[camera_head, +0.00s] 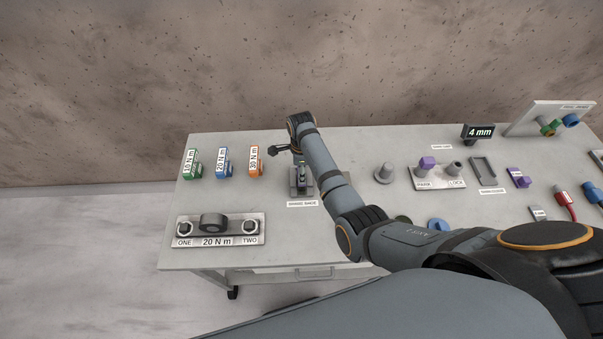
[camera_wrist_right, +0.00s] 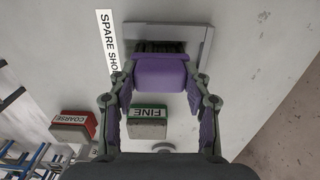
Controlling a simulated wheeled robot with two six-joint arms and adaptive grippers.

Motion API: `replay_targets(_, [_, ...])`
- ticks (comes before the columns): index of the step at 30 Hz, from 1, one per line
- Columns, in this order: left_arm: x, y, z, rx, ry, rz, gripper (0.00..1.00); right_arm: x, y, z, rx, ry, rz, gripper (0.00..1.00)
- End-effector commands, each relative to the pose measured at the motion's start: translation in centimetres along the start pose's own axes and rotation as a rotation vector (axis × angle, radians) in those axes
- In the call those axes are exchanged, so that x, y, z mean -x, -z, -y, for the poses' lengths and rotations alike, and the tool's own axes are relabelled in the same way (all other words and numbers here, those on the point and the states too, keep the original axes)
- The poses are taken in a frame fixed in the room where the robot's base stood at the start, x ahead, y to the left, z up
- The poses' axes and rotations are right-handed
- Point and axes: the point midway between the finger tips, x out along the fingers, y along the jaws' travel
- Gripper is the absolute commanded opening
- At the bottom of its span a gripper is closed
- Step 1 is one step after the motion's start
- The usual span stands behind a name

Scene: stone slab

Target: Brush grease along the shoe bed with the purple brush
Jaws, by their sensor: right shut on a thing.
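My right gripper (camera_wrist_right: 160,78) is shut on the purple brush (camera_wrist_right: 160,76), with one finger on each side of its block. The brush's dark bristles (camera_wrist_right: 158,47) lie over the grey shoe bed (camera_wrist_right: 207,42) beside the SPARE SHOE label (camera_wrist_right: 107,38). I cannot tell whether they touch it. In the head view the shoe bed (camera_head: 301,187) sits under my right wrist, and the brush is too hidden to make out. My left gripper is not in view.
A green FINE block (camera_wrist_right: 148,122) and a red COARSE block (camera_wrist_right: 75,127) stand close by in the wrist view. Colored torque tags (camera_head: 222,162) stand left of the arm. A plate with two bolts (camera_head: 217,230) lies at front left. Several fixtures (camera_head: 437,177) stand right.

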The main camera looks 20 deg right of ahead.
Motion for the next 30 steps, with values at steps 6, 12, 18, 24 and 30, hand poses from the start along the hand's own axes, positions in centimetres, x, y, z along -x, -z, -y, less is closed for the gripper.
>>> replay_targets(6, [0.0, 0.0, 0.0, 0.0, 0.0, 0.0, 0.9, 0.0, 0.0, 0.0, 0.0, -0.001, 0.0, 0.24])
replay_targets(12, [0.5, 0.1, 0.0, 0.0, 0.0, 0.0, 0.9, 0.1, 0.0, -0.5, 0.0, -0.002, 0.0, 0.24])
replay_targets(18, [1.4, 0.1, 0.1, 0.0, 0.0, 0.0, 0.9, 0.1, -0.1, -1.7, 0.001, -0.003, 0.0, 0.24])
replay_targets(24, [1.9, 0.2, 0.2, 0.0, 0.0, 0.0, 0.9, 0.0, 0.0, -2.6, 0.0, -0.003, 0.0, 0.24])
replay_targets(30, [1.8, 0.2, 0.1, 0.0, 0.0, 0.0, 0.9, -0.1, 0.0, -2.6, 0.0, -0.002, 0.0, 0.24])
